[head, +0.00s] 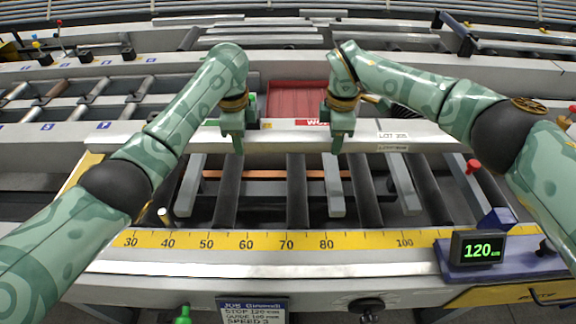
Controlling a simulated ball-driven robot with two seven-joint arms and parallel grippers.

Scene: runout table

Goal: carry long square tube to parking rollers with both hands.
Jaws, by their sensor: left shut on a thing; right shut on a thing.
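A long pale grey square tube (285,138) lies crosswise in the head view, with white labels near its right part and a red label near its middle. My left gripper (238,146) is shut on the tube left of its middle. My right gripper (337,146) is shut on it right of its middle. The fingers hide small parts of the tube. Dark rollers (297,190) show below and in front of the tube. More rollers (90,92) stand at the left. I cannot tell which are the parking rollers, nor how high the tube is held.
A yellow scale (285,241) runs along the front edge, with a green "120" display (478,248) at its right. A red bin (293,99) sits behind the tube. A red knob (473,166) stands near its right end. Several loose bars (262,38) lie at the back.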

